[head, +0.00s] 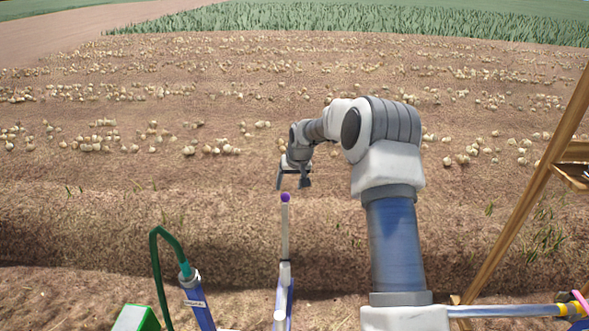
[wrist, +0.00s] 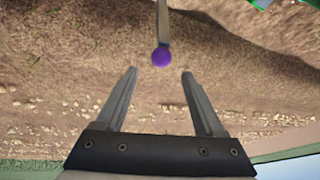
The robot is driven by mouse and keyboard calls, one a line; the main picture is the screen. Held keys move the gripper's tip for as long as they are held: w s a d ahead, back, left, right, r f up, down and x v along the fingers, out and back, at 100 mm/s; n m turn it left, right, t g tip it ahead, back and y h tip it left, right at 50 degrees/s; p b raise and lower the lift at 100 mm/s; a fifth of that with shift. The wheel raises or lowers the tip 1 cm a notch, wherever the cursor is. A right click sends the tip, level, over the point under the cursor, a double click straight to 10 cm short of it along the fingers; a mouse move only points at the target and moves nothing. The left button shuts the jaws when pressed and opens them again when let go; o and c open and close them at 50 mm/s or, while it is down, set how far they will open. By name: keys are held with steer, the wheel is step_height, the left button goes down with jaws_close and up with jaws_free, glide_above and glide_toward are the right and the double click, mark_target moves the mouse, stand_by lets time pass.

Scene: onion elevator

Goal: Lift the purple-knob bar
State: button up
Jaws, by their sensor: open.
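The purple knob (head: 285,197) tops a pale upright bar (head: 285,235) in the lower middle of the head view. My gripper (head: 292,186) is just above the knob there, with its two fingers pointing down and spread apart. In the wrist view the purple knob (wrist: 161,56) lies just beyond the fingertips, roughly centred between them, and the bar (wrist: 163,22) runs away from it to the top edge. My gripper (wrist: 158,72) is open and empty. I see no contact between the fingers and the knob. The bar's lower end is cut off in both views.
A green hose (head: 157,265) and a blue cylinder (head: 200,308) stand left of the bar. A green box (head: 136,319) is at the bottom left. A wooden frame (head: 535,185) leans at the right. Soil with scattered onions lies behind; the space around the knob looks clear.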

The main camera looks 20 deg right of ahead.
steer(key=v, duration=0.8)
steer(key=shift+s+r, duration=0.15)
steer(key=shift+r, duration=0.05)
steer(key=s+a+r+n+h, duration=0.1)
steer(key=s+a+r, duration=0.1)
steer(key=s+r, duration=0.6)
steer(key=s+a+r+h, duration=0.1)
steer(key=s+a+r, duration=0.1)
steer(key=s+r, duration=0.65)
steer(key=s+a+f+t+y, duration=0.1)
steer(key=s+f, duration=0.1)
steer(key=s, duration=2.3)
steer(key=shift+s+a+f, duration=0.15)
steer(key=shift+a+f, duration=0.05)
steer(key=shift+f, duration=0.05)
steer(key=c, duration=0.3)
steer(key=shift+d, duration=0.1)
steer(key=shift+c, duration=0.2)
